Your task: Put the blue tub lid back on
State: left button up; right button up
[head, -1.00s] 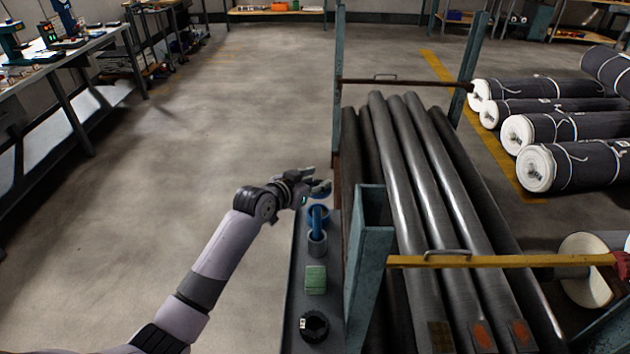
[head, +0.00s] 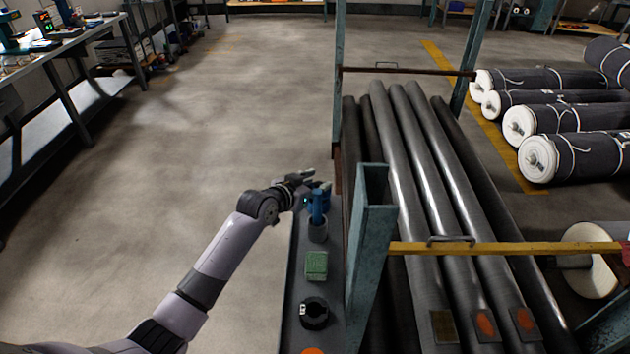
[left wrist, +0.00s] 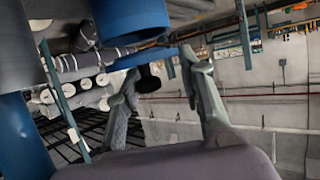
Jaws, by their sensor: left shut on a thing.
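My left gripper (head: 317,184) is above the far end of the narrow grey shelf beside the rack. In the left wrist view, which is upside down, its fingers (left wrist: 160,82) are closed about the dark knob of the blue lid (left wrist: 140,57). The lid is at the open end of the blue tub (left wrist: 130,18), very close to its rim. I cannot tell whether it is touching or seated. In the head view the gripper and a blue handle (head: 318,206) mostly hide tub and lid. My right gripper is not in view.
The blue handle stands in a grey cup (head: 318,231) close in front of the tub. A green block (head: 316,265) and a black ring (head: 314,313) lie nearer on the shelf (head: 298,290). A rack post (head: 369,225) and long dark rolls (head: 405,170) flank the right. Floor at left is clear.

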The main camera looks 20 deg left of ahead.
pick_arm(q)
jog(key=shift+p, duration=0.3)
dwell(0.5)
dwell(0.6)
jog(key=shift+p, duration=0.45)
dwell(0.5)
jog(key=shift+f, duration=0.1)
dwell(0.3)
jog(key=shift+f+b, duration=0.3)
jog(key=shift+f, duration=0.05)
jog(key=shift+f, duration=0.4)
jog(key=o, duration=1.2)
jog(key=shift+r, duration=0.1)
